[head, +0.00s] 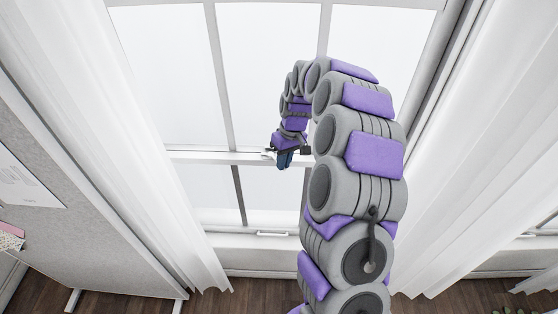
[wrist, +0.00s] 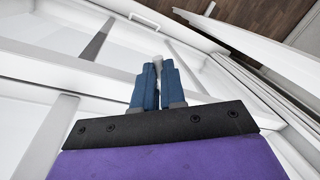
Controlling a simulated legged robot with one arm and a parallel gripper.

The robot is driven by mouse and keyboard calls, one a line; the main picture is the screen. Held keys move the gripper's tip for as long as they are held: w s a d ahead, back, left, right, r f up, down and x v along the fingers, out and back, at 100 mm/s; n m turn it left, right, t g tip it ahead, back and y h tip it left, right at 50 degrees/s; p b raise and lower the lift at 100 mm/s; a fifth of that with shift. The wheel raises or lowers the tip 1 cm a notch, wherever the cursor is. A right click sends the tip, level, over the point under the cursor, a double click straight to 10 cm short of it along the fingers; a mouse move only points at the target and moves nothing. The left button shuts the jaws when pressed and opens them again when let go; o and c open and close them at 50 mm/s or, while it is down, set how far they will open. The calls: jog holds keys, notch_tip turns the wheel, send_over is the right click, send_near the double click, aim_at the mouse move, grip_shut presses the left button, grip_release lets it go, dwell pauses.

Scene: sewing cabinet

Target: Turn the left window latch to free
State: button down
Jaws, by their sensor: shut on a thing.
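My gripper (head: 285,160) is at the window's horizontal middle rail, with its blue fingers pointing down. In the wrist view, the two blue fingers (wrist: 158,72) are close together around a small pale piece, the window latch (wrist: 157,60). Only a little of the latch shows between and beyond the fingertips. In the head view, a small white part shows just left of the fingers, but the gripper hides most of the latch. I cannot tell the angle of its lever.
The window's meeting rail (head: 215,157) runs across behind my gripper. A white handle (head: 272,233) is on the lower rail. White curtains hang left (head: 150,150) and right (head: 455,170). A grey partition (head: 75,170) stands at left. Wooden floor (head: 215,302) shows below.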

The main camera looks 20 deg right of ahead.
jog(key=shift+d+f+n, duration=0.15)
jog(key=shift+d+n, duration=0.25)
jog(key=shift+n, duration=0.4)
jog(key=c, duration=1.4)
grip_release()
jog(key=shift+d, duration=0.1)
jog(key=shift+o, duration=1)
notch_tip(320, 180, up, 12)
jog(key=w+d+p, duration=0.1)
jog(key=d, duration=0.1)
jog(key=shift+d+p, duration=0.15)
jog(key=shift+p, duration=0.15)
jog(key=shift+f, duration=0.1)
